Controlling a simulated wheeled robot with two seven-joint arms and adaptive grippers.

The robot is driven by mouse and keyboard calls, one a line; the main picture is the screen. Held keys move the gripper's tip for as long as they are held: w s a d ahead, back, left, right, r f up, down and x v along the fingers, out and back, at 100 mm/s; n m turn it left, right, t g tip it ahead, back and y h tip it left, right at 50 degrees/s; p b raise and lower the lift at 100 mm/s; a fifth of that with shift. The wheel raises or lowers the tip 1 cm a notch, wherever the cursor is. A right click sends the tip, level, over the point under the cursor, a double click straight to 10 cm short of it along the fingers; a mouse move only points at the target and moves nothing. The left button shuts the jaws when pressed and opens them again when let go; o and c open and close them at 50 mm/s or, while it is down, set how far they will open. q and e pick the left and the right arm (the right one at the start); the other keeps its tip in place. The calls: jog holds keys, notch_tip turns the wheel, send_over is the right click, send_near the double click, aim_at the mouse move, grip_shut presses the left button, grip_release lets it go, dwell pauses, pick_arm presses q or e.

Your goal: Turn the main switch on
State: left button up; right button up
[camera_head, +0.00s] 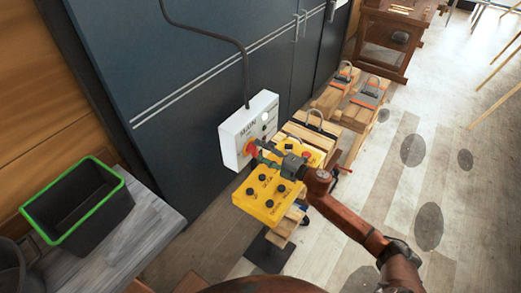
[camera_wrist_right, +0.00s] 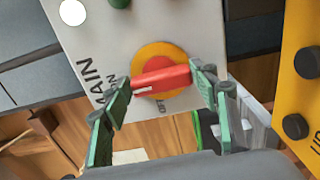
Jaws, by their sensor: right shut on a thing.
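The main switch is a red handle on a yellow-orange round plate (camera_wrist_right: 163,55), set in a white box labelled MAIN (camera_head: 236,128) on the dark cabinet front. In the wrist view the red handle (camera_wrist_right: 160,79) lies crosswise to the MAIN lettering. My right gripper (camera_head: 259,151) is at the switch, and in the wrist view its green fingers (camera_wrist_right: 161,86) are shut on the handle, one at each end. In the head view the gripper partly covers the switch. The small marks around the plate are partly hidden. My left gripper is not in view.
A yellow control box (camera_head: 264,207) with several black knobs stands just below the switch box, near my right gripper. Wooden stands with clamps (camera_head: 368,95) lie behind. A black bin with a green rim (camera_head: 118,176) sits on a grey bench at left. The floor at right is clear.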

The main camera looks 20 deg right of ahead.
dwell(0.6)
jog(key=o, duration=1.1)
jog(key=shift+d, duration=0.1)
jog(key=shift+s+d+f, duration=0.1)
jog(key=shift+s+d, duration=0.1)
jog(key=shift+s, duration=0.15)
jog(key=v, duration=1.1)
jog(key=shift+d, duration=0.1)
